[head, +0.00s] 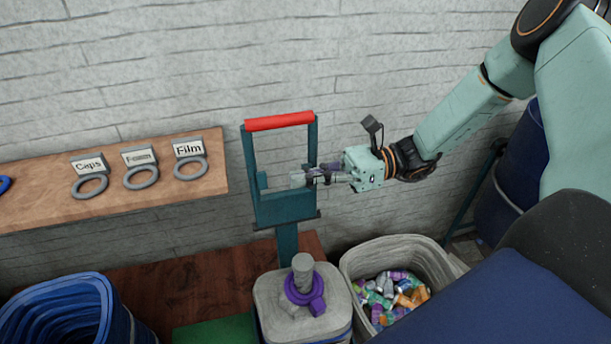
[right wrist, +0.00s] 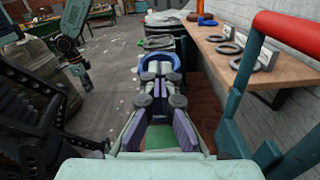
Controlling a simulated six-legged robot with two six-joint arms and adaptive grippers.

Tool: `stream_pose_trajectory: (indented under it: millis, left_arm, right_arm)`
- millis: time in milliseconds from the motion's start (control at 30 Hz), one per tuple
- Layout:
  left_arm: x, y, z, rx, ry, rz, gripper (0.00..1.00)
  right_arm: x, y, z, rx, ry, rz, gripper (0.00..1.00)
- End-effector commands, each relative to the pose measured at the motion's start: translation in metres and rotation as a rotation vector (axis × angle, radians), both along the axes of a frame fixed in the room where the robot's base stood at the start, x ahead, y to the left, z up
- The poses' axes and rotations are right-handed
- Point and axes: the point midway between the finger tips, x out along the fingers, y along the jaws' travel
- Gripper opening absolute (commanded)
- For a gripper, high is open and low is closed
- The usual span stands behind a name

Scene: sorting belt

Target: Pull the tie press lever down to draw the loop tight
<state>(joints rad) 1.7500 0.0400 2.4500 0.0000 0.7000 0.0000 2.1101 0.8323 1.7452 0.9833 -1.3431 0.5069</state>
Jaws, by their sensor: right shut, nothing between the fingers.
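The tie press lever is a teal frame with a red crossbar handle (head: 280,121), standing raised above the teal press body (head: 285,208). The handle also shows at the right of the right wrist view (right wrist: 290,35). My right gripper (head: 300,178) is shut and empty, below the red handle and overlapping the frame's right bar in the head view. In the right wrist view its fingers (right wrist: 160,85) sit left of the lever frame, apart from the handle. The purple loop (head: 305,291) is around the grey bag neck (head: 303,265) below the press. My left gripper (right wrist: 78,68) appears small in the wrist view, its fingers unclear.
A wooden shelf (head: 120,165) at left carries grey rings labelled Caps, Foam and Film (head: 190,168). A blue bin (head: 115,318) stands at lower left. A pale bin (head: 350,262) of colourful cans stands right of the bagged container. The brick wall is close behind the press.

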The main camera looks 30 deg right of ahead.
Motion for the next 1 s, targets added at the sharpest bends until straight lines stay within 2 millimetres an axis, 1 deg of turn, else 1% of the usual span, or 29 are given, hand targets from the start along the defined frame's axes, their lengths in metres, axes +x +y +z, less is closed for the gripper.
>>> stream_pose_trajectory:
  millis: [633, 667, 1000]
  left_arm:
    - [0.0, 0.0, 0.0, 0.0, 0.0, 0.0, 0.4]
    - [0.0, 0.0, 0.0, 0.0, 0.0, 0.0, 0.4]
    - [0.0, 0.0, 0.0, 0.0, 0.0, 0.0, 0.4]
  right_arm:
    - [0.0, 0.0, 0.0, 0.0, 0.0, 0.0, 0.0]
    - [0.0, 0.0, 0.0, 0.0, 0.0, 0.0, 0.02]
    - [0.0, 0.0, 0.0, 0.0, 0.0, 0.0, 0.3]
